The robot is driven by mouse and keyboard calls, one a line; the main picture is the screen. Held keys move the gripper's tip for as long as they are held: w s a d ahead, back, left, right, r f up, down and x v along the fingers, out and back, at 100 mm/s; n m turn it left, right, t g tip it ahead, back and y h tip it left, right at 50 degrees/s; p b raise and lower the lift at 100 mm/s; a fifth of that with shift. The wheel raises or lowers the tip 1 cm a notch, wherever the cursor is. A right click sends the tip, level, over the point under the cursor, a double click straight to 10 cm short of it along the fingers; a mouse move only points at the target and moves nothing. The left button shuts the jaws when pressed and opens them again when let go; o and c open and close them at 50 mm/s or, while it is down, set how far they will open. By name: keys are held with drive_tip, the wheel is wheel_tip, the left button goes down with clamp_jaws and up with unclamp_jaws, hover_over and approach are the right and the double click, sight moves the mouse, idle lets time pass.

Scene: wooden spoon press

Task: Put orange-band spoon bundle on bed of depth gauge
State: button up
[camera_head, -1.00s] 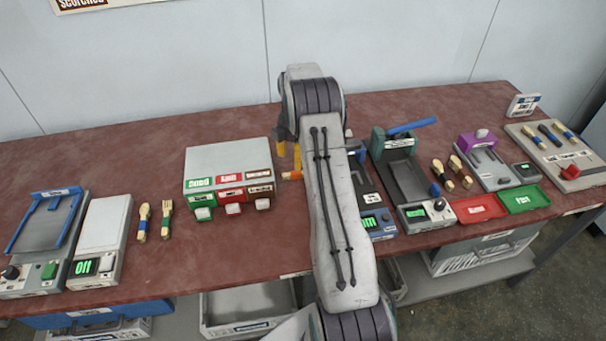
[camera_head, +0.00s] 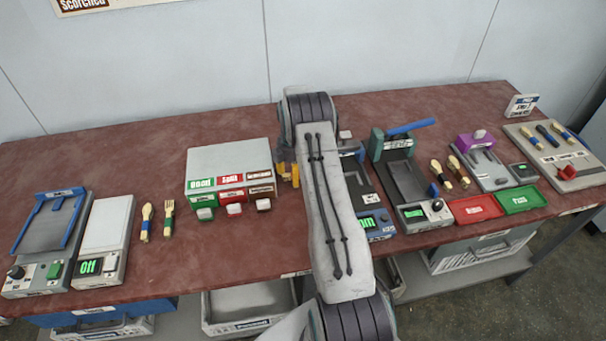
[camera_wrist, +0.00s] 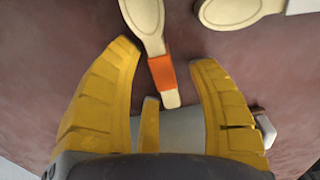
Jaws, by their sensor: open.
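The orange-band spoon bundle (camera_wrist: 161,73) shows in the wrist view, its pale bowl away from me and its handle end between my fingertips. My gripper (camera_wrist: 165,55) is open, a yellow finger on either side of the handle, with a gap on both sides. In the head view, yellow fingers of my gripper (camera_head: 289,172) show at the left edge of my arm. The bundle is hidden there. The depth gauge, seemingly the blue-grey unit with a green "mm" display (camera_head: 368,224), stands right of my arm, which partly covers it. Its bed is mostly hidden.
Another pale spoon head (camera_wrist: 228,10) lies close right of the bundle. A grey block (camera_wrist: 185,130) lies below the handle end. The three-label box (camera_head: 228,158) stands left of my gripper, and a green-topped press (camera_head: 400,165) right of the gauge.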

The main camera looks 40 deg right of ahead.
drive_tip(key=shift+o, duration=0.2)
drive_tip(key=c, duration=1.1)
clamp_jaws()
drive_tip(key=shift+r, duration=0.15)
drive_tip(key=shift+r, duration=0.55)
drive_tip(key=r, duration=0.1)
drive_tip(key=r+b, duration=0.1)
drive_tip(key=r, duration=0.1)
drive_tip(key=shift+s+d, duration=0.3)
drive_tip(key=shift+s, duration=0.1)
drive_tip(key=s+d+r+b, duration=0.2)
drive_tip(key=s+d+r, duration=0.4)
drive_tip(key=s, duration=0.2)
drive_tip(key=shift+s+r+b, duration=0.3)
drive_tip(key=shift+s, duration=0.1)
